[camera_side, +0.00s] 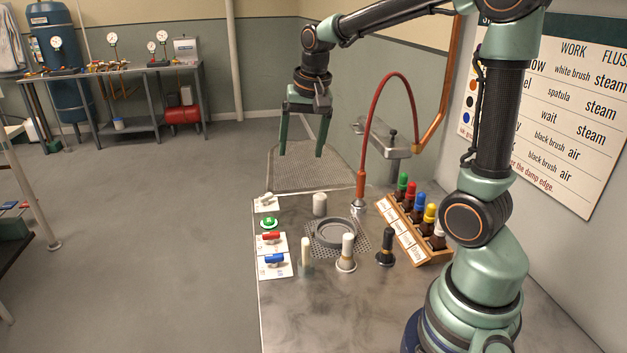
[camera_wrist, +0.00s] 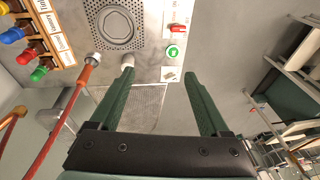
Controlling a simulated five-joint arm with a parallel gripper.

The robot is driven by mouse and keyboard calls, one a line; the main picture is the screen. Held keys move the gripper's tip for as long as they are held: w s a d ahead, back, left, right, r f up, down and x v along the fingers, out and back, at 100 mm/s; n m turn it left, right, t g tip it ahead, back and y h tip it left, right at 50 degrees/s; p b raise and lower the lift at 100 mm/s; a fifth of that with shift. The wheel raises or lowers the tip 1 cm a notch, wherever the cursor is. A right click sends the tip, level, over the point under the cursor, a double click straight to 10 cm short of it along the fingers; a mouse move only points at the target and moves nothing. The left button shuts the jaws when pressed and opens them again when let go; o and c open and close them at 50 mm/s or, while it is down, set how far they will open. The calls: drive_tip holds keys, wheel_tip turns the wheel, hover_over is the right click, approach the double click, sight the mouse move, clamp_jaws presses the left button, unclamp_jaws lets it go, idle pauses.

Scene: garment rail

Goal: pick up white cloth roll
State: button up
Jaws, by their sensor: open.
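The white cloth roll (camera_side: 320,204) stands upright on the grey worktop, behind the round grey dish. It also shows in the wrist view (camera_wrist: 127,61), close to the tip of the left finger and partly hidden by it. My gripper (camera_side: 301,151) hangs above and behind the worktop's far edge, fingers pointing down, apart from the roll. In the wrist view my gripper (camera_wrist: 158,74) has its two green fingers wide apart, with nothing between them.
A grey dish (camera_side: 335,232), white-topped brush (camera_side: 346,252), black-topped brush (camera_side: 386,247) and rack of coloured bottles (camera_side: 413,222) stand nearby. A red hose with a nozzle (camera_side: 358,207) stands right of the roll. Switch plates (camera_side: 272,262) line the left edge.

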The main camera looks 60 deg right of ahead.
drive_tip(key=w+d+f+m+g, duration=0.2)
drive_tip(key=w+d+f+m, duration=0.1)
drive_tip(key=d+f+m, duration=0.3)
drive_tip(key=m, duration=0.3)
approach(320, 195)
drive_tip(key=shift+w+d+g+y, duration=0.35)
drive_tip(key=shift+w+g+y, duration=0.05)
wheel_tip(320, 195, down, 12)
drive_tip(key=shift+s+f, duration=0.1)
drive_tip(key=shift+s, duration=0.05)
clamp_jaws()
